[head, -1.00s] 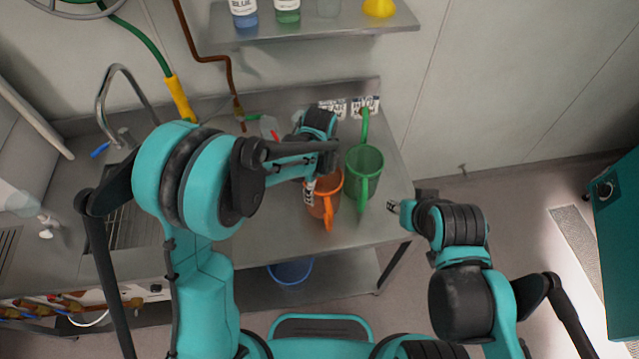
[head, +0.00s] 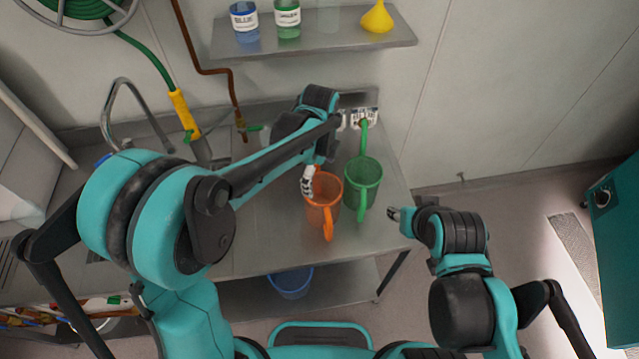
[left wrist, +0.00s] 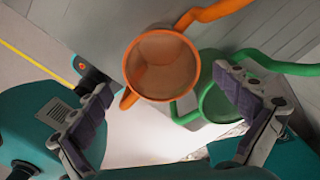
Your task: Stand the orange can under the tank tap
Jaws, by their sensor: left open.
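The orange can (head: 324,202) stands upright on the metal bench, with its handle toward me. In the left wrist view I look down into its open top (left wrist: 160,66), and its spout runs to the upper right. My left gripper (head: 308,181) is at the can's left rear rim in the head view. Its fingers (left wrist: 163,90) are spread wide in the wrist view, with nothing held between them. A pipe tap with a green lever (head: 243,128) is at the back wall; I cannot tell if it is the tank tap. My right gripper (head: 400,214) is right of the bench.
A green can (head: 364,180) stands close to the right of the orange can. A sink faucet (head: 112,100) and a yellow hose nozzle (head: 183,115) are at the back left. A shelf (head: 320,42) holds bottles and a yellow funnel. A blue bucket (head: 290,282) is below the bench.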

